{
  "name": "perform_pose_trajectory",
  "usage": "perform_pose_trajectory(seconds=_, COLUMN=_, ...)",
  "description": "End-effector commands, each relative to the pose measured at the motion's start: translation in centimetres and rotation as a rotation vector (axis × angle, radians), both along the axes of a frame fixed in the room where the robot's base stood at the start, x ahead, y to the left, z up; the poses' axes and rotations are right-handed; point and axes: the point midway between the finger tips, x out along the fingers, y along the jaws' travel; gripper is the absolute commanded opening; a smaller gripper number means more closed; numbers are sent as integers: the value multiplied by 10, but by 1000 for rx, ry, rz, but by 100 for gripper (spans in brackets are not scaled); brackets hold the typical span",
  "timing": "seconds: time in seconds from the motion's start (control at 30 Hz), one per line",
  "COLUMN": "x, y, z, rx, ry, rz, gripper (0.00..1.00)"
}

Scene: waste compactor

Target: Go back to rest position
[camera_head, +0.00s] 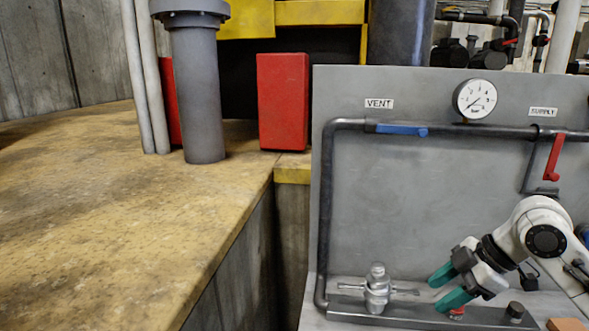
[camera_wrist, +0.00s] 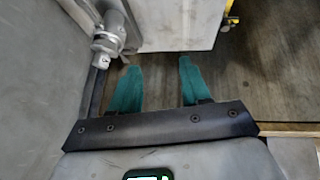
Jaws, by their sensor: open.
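My gripper (camera_head: 447,286) has two green fingers and is at the lower right of the head view, in front of the grey panel. Its fingers are apart with nothing between them. A metal fitting with a side handle (camera_head: 377,290) stands just left of the fingertips, and I see a gap between them. In the wrist view the green fingers (camera_wrist: 156,82) are spread, and the metal fitting (camera_wrist: 108,40) is at the upper left, outside them.
The grey panel (camera_head: 420,180) carries a dark pipe, a blue VENT handle (camera_head: 402,130), a red SUPPLY handle (camera_head: 553,158) and a gauge (camera_head: 475,100). A worn yellow platform (camera_head: 110,220) fills the left. A red block (camera_head: 283,101) stands at its back.

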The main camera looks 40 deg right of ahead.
Motion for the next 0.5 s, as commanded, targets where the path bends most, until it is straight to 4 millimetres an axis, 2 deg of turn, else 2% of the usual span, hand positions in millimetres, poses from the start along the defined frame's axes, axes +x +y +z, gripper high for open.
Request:
perform_pose_trajectory(seconds=0.03, x=16, y=8, z=3, rx=5, ry=-27, rz=6, gripper=47)
perform_pose_trajectory(seconds=0.17, x=57, y=29, z=12, rx=20, ry=-106, rz=-7, gripper=47)
perform_pose_trajectory(seconds=0.3, x=104, y=63, z=19, rx=74, ry=-190, rz=-48, gripper=47)
perform_pose_trajectory(seconds=0.5, x=147, y=116, z=8, rx=194, ry=-242, rz=-144, gripper=47)
